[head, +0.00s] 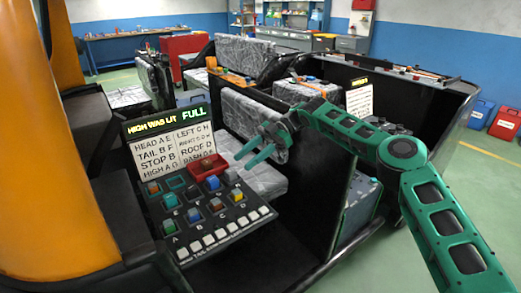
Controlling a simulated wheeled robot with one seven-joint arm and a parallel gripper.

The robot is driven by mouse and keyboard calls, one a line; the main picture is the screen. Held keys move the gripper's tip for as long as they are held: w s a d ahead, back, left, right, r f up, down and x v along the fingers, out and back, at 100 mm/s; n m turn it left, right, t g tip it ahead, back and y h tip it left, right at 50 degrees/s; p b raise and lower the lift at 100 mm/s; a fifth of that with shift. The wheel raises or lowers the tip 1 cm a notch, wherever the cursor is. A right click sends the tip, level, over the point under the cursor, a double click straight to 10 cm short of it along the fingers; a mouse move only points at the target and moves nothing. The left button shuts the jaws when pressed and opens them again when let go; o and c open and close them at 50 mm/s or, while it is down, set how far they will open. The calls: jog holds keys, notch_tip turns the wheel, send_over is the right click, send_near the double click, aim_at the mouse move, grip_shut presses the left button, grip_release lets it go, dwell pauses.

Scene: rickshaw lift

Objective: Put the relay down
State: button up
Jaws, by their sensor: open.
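Several small relay blocks in differing colours sit on a dark sloping relay panel (205,232) at the lower left in the head view. A small red tray (209,166) is at the panel's upper right edge. My green gripper (245,158) is open, above and to the right of the panel. I see no relay between its fingers, and it is apart from the blocks. Which relay the task means, I cannot tell.
A sign (170,140) with yellow and green lettering stands behind the panel. Grey padded seats (248,122) and the black vehicle body surround my arm. An orange pillar (50,150) stands at the left. White keys (222,234) line the panel's front. Open green floor lies right.

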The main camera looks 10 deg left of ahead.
jog(key=v, duration=0.7)
jog(key=shift+w, duration=0.35)
